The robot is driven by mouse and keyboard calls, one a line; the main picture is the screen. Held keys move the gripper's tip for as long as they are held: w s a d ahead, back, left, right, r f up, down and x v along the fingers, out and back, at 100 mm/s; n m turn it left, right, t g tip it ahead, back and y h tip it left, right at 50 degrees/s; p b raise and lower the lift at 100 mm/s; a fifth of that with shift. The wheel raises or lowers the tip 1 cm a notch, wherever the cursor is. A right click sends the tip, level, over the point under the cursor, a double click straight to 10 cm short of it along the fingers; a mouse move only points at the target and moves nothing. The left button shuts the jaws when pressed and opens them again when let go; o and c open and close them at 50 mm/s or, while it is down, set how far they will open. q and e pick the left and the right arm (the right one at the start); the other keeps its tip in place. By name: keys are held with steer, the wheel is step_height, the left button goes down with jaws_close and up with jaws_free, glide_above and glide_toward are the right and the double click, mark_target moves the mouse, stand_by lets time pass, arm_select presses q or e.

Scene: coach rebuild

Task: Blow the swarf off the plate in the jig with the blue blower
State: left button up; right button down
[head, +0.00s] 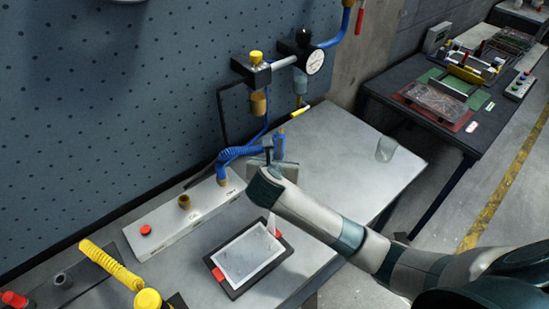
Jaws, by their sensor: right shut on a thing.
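The jig (286,262) is a dark frame with red clamps, lying on the bench below my right arm. A pale grey plate (245,256) lies in it. I cannot make out separate swarf on the plate at this size. The blue blower (279,147) is behind the jig, beside a coiled blue hose (238,153). My right gripper (268,156) is at the blower and shut on it; my wrist partly hides the grip. A pale translucent wedge (272,224) shows at the plate's far right corner; I cannot tell what it is. My left gripper is not in view.
A white panel with a red button (146,230) stands left of the jig. A yellow coiled hose (110,265) is at lower left. A regulator with a gauge (315,62) hangs on the pegboard. A clear cup (386,150) stands at the bench's right; the surface around it is free.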

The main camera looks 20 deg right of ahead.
stand_by(1.2)
steer(key=shift+w+a, duration=0.2)
steer(key=shift+a, duration=0.05)
stand_by(0.3)
steer(key=c, duration=2)
jaws_free()
jaws_close()
steer(key=shift+r, duration=0.1)
steer(key=shift+r, duration=2.95)
